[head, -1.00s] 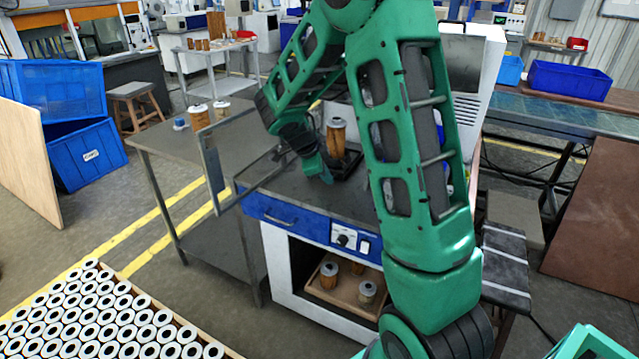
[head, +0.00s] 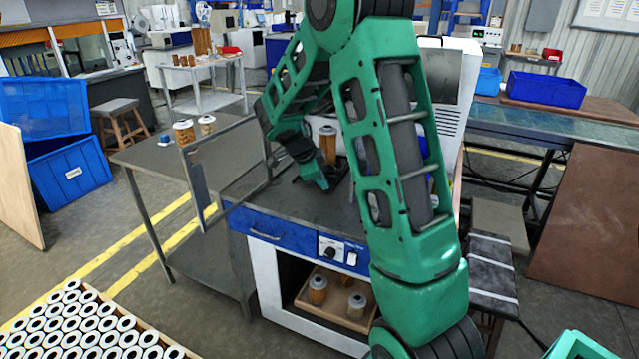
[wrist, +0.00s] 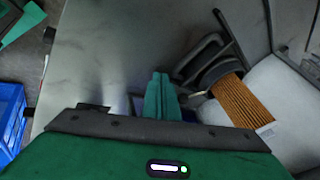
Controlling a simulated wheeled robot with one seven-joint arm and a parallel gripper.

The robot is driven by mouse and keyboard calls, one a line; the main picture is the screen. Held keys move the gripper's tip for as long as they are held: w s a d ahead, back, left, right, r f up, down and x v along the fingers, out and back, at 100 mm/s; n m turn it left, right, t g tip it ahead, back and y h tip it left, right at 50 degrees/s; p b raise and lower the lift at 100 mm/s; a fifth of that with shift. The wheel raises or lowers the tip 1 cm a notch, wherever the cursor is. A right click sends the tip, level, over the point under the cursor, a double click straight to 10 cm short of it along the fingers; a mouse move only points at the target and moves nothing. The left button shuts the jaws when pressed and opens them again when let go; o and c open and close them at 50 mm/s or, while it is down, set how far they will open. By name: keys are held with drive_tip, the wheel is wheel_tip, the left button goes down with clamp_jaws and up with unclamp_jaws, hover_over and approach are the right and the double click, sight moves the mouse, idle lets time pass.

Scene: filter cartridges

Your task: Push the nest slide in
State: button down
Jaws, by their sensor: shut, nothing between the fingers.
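The nest slide (wrist: 187,76) is a dark, low piece on the machine's grey top. A tan pleated filter cartridge (head: 328,146) with a grey cap stands upright in it; the cartridge also shows large in the wrist view (wrist: 243,100). My gripper (head: 323,184) is low over the machine top, at the near left side of the slide. In the wrist view its green fingers (wrist: 158,92) are together and empty, close beside the slide's dark frame. I cannot tell whether they touch it. My arm hides part of the machine behind it.
An open grey door frame (head: 193,182) stands left of my gripper. Two cartridges (head: 184,131) stand on the side table. The machine's blue front panel (head: 290,233) has a handle and knob. A lower tray (head: 322,309) holds cartridges. Bare table lies left of the fingers.

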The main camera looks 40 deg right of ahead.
drive_tip(key=a+v, duration=0.1)
drive_tip(key=v, duration=1)
drive_tip(key=shift+s+f, duration=0.25)
drive_tip(key=shift+s, duration=0.1)
drive_tip(key=s+a+n+y, duration=0.2)
drive_tip(key=s+n, duration=0.7)
drive_tip(key=s, duration=0.8)
drive_tip(key=s+a+n+g+y, duration=0.1)
drive_tip(key=s+n+y, duration=0.3)
drive_tip(key=s+n, duration=0.5)
drive_tip(key=s+a, duration=0.1)
drive_tip(key=s, duration=0.7)
drive_tip(key=shift+s+f+g, duration=0.25)
drive_tip(key=shift+g, duration=0.05)
drive_tip(key=shift+a, duration=0.15)
